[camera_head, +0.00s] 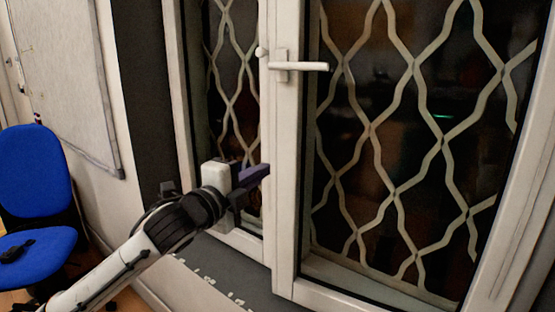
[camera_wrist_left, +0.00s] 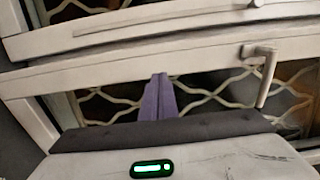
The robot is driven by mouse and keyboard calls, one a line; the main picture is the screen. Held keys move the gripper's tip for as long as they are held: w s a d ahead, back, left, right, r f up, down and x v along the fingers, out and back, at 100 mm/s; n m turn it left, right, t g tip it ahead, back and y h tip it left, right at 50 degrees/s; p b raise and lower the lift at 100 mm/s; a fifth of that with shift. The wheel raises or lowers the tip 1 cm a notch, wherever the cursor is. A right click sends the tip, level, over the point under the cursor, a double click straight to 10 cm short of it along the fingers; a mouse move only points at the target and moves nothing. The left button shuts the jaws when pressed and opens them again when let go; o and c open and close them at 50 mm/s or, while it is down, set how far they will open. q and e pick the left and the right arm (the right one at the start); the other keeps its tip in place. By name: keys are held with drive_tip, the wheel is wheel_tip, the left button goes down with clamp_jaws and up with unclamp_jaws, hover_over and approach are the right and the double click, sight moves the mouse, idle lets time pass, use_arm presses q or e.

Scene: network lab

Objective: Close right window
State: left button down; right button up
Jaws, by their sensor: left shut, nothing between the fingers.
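The right window (camera_head: 286,215) is a white-framed glass sash with a pale wavy lattice across its pane. Its lever handle (camera_head: 300,66) sticks out to the right from the upper part of the left stile. The sash's lower left corner appears to stand out nearer to me than the left window's frame, so it looks ajar; the exact gap is unclear. My left gripper (camera_head: 254,174) is shut and empty, its purple fingers pointing at the stile below the handle. Whether they touch it is unclear. In the left wrist view, the fingers (camera_wrist_left: 158,98) lie over the latticed glass, below a white frame bar with a lever handle (camera_wrist_left: 263,76).
The left window (camera_head: 249,243) is behind my left gripper. A dark sill (camera_head: 215,285) runs below it. A blue chair (camera_head: 36,175) stands at the far left, beside a wall with a whiteboard (camera_head: 70,75). The space before the right pane is clear.

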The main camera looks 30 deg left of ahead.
sight(285, 157)
use_arm(q)
drive_tip(key=w, duration=0.5)
drive_tip(key=w+p, duration=0.1)
drive_tip(key=w, duration=0.2)
drive_tip(key=shift+a, duration=0.25)
use_arm(e)
drive_tip(key=shift+d+r, duration=0.2)
drive_tip(key=shift+r, duration=0.4)
